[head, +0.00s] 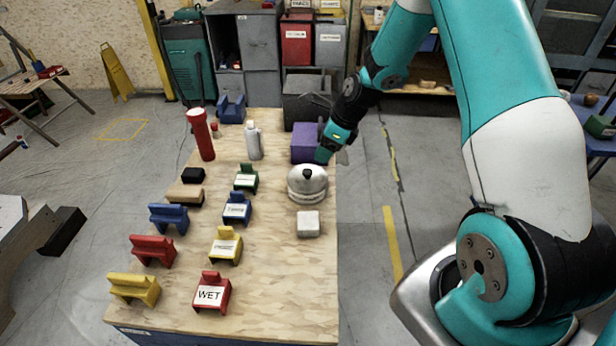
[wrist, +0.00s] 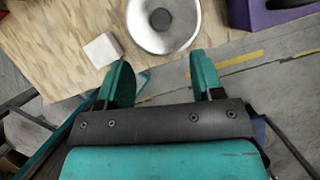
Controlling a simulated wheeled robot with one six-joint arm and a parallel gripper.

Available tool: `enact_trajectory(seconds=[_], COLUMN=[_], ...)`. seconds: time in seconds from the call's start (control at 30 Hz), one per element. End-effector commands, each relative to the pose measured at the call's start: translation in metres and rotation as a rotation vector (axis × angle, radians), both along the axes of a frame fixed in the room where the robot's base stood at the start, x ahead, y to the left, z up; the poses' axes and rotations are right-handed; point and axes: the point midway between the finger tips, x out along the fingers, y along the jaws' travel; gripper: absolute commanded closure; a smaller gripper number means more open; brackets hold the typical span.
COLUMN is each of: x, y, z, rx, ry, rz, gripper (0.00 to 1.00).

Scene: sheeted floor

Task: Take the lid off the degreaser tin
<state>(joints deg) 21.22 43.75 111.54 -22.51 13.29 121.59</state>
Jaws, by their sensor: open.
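The degreaser tin (head: 307,190) is a round silvery tin on the right side of the wooden table. Its domed lid (head: 307,176) is on top and has a black knob (head: 307,172). In the wrist view the lid (wrist: 150,32) is seen from above, with the dark knob (wrist: 161,19) at its centre. My gripper (head: 325,155) is above and behind the tin in the head view. In the wrist view its two teal fingers (wrist: 161,80) are apart with nothing between them. The lid lies beyond the fingertips, and I see no contact.
A purple box (head: 304,142) stands behind the tin, close to my gripper. A whitish block (head: 308,224) lies in front of it. Several coloured holders, a red torch (head: 201,134) and a white bottle (head: 253,141) stand to the left. The table's front right is bare.

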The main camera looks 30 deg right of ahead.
Motion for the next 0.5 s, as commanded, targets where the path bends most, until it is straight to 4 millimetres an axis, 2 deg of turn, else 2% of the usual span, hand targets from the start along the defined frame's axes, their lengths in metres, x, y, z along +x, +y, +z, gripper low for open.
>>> enact_trajectory(seconds=[0.03,0.17,0.37,0.5], x=[0.003,0.009,0.014,0.021], y=[0.005,0.011,0.015,0.021], z=[-0.011,-0.03,-0.043,-0.058], rx=[0.002,0.001,0.001,0.002], ry=[0.004,0.002,-0.001,0.003], rz=[0.003,0.003,0.002,0.004], gripper=[0.39,0.39,0.39,0.39])
